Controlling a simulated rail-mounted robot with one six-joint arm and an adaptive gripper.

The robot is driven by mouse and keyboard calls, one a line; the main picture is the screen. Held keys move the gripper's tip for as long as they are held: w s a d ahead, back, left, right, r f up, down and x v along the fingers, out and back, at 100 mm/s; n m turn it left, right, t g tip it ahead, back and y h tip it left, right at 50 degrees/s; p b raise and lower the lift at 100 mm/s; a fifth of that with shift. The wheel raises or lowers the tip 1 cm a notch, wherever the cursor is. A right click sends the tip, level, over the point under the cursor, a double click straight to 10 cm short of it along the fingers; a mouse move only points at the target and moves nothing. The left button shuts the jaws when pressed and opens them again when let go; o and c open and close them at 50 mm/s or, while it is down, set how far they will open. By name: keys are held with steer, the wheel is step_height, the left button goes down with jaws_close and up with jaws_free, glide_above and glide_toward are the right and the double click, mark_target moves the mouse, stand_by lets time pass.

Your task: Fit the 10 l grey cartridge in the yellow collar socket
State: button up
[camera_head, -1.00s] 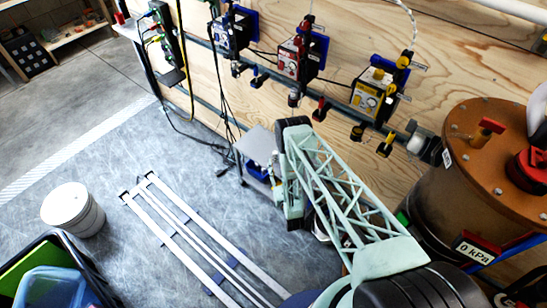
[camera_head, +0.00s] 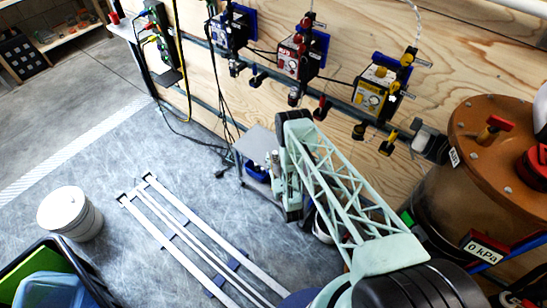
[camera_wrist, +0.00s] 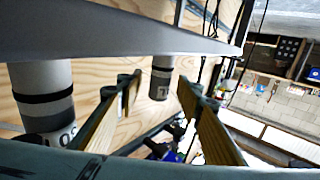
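My gripper (camera_wrist: 158,86) shows in the wrist view with its two wood-faced fingers spread wide. A small grey cartridge (camera_wrist: 162,66) with dark bands appears between the fingertips, with visible gaps on both sides. Its label is too small to read. A larger grey cylinder (camera_wrist: 42,85) with a dark band and lettering is at the left, outside the fingers. In the head view my gripper is hidden behind my green lattice arm, near a small grey stand (camera_head: 257,146). The yellow-marked unit (camera_head: 374,92) hangs on the plywood wall, with a yellow-handled fitting (camera_head: 388,143) below it.
Blue (camera_head: 229,32) and red (camera_head: 297,55) units hang on the same wall, with hoses and cables around them. A brown tank (camera_head: 490,140) stands at the right. A white bucket (camera_head: 70,213) and dark crate (camera_head: 85,270) are at the left. White floor rails (camera_head: 190,240) lie between.

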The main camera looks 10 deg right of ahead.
steer(key=shift+w, duration=0.6)
steer(key=c, duration=0.9)
steer(key=shift+r, duration=0.15)
